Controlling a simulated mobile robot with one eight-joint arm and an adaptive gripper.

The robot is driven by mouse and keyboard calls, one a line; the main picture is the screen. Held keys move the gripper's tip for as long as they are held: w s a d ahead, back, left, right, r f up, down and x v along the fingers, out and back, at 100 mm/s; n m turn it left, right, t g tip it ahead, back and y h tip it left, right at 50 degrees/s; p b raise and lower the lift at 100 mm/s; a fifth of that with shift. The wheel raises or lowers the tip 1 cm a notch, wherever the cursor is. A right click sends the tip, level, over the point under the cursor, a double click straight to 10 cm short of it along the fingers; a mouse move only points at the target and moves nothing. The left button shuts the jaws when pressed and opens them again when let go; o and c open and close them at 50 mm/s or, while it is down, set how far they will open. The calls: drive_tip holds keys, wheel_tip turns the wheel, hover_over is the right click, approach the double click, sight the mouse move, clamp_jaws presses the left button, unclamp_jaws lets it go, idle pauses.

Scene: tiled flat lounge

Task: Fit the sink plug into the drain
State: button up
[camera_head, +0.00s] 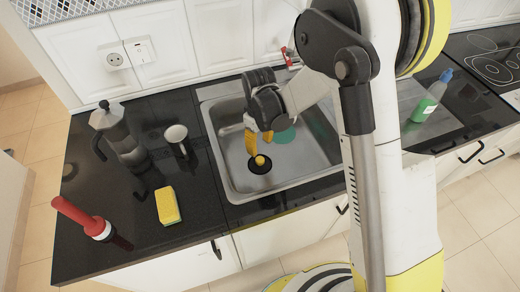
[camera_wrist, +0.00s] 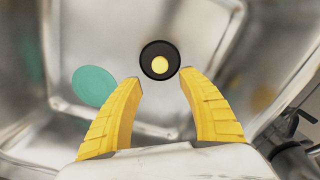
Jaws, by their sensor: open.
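The sink plug (camera_head: 260,163), a black disc with a yellow knob, lies on the floor of the steel sink basin (camera_head: 232,180). In the wrist view the plug (camera_wrist: 160,63) shows just beyond the fingertips, centred between them. My gripper (camera_head: 259,146) reaches down into the basin above the plug. Its yellow fingers stand apart in the wrist view (camera_wrist: 160,77), with nothing between them. No separate drain opening shows. I cannot tell whether the plug sits in the drain or merely lies over it.
A teal disc (camera_wrist: 94,86) lies in the basin beside the plug. A green bottle (camera_head: 430,100) stands on the right.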

drive_tip(key=s+d+r+m+t, duration=0.2)
drive_tip(key=d+r, duration=0.2)
drive_tip(key=r, duration=0.4)
drive_tip(key=s+d+r+m+t, duration=0.1)
drive_tip(key=s+d+r+m, duration=0.15)
drive_tip(key=r, duration=0.65)
drive_tip(key=s+d+r+m+t, duration=0.2)
drive_tip(key=s+d+r, duration=0.1)
drive_tip(key=s, duration=0.3)
drive_tip(key=s+d+r+m+t, duration=0.2)
drive_tip(key=s+d+r, duration=0.2)
drive_tip(key=s+d, duration=0.2)
drive_tip(key=shift+s+r+m, duration=0.15)
drive_tip(key=shift+s+m, duration=0.2)
drive_tip(key=shift+s, duration=0.3)
drive_tip(key=shift+c, duration=0.5)
